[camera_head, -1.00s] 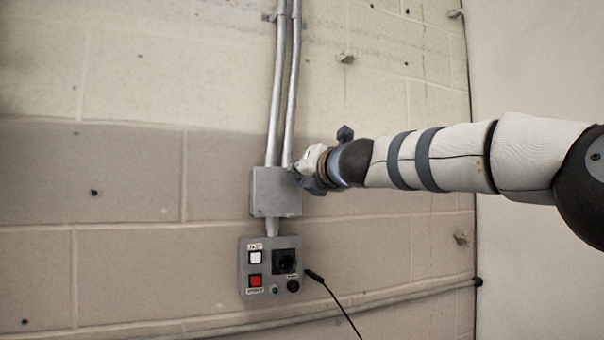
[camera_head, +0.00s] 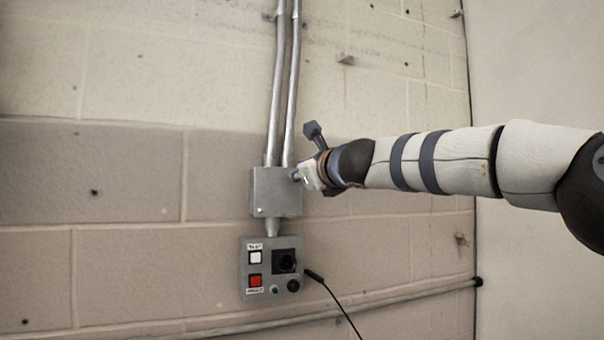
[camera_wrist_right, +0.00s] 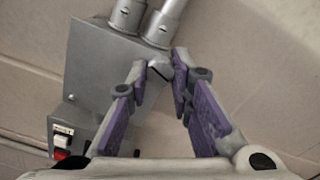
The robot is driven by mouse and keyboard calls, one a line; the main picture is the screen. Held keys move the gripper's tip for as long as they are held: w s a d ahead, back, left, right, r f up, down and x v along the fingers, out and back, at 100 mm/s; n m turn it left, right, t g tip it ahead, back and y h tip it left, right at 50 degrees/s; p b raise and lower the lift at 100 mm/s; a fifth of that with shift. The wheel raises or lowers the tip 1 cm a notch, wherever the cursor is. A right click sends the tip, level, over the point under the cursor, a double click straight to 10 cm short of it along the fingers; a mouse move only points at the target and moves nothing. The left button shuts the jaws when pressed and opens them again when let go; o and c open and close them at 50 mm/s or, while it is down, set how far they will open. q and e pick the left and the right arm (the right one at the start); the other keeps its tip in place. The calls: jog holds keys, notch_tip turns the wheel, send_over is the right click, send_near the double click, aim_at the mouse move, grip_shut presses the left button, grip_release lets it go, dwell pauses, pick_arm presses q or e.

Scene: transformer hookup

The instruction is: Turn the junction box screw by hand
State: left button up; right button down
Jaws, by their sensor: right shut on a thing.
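The grey metal junction box (camera_head: 268,200) is fixed to the wall under two conduits. It also shows at the upper left of the right wrist view (camera_wrist_right: 92,70). My right gripper (camera_head: 299,176) reaches it from the right and is at the upper part of its right side. In the right wrist view my right gripper (camera_wrist_right: 163,68) has its fingertips shut on a small pale piece, the screw (camera_wrist_right: 160,69), beside the box. The fingertips hide much of the screw, and its turn angle cannot be told. My left gripper is not in view.
Two conduits (camera_head: 280,90) run up from the box. Below it hangs a control panel (camera_head: 243,268) with a white button (camera_head: 255,257), a red button (camera_head: 255,281) and a dark socket (camera_head: 285,261). A black cable (camera_head: 338,303) leaves toward the lower right. The wall left of the box is clear.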

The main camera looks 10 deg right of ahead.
jog(key=n, duration=1.9)
jog(key=shift+r+n, duration=0.15)
jog(key=shift+n, duration=0.15)
jog(key=shift+d+n, duration=0.1)
jog(key=shift+n, duration=0.2)
jog(key=c, duration=1.4)
grip_release()
jog(key=s, duration=0.4)
jog(key=s+d, duration=0.1)
jog(key=s, duration=0.3)
jog(key=s+d, duration=0.1)
jog(key=s, duration=0.2)
jog(key=shift+s+d, duration=0.1)
jog(key=shift+s, duration=0.3)
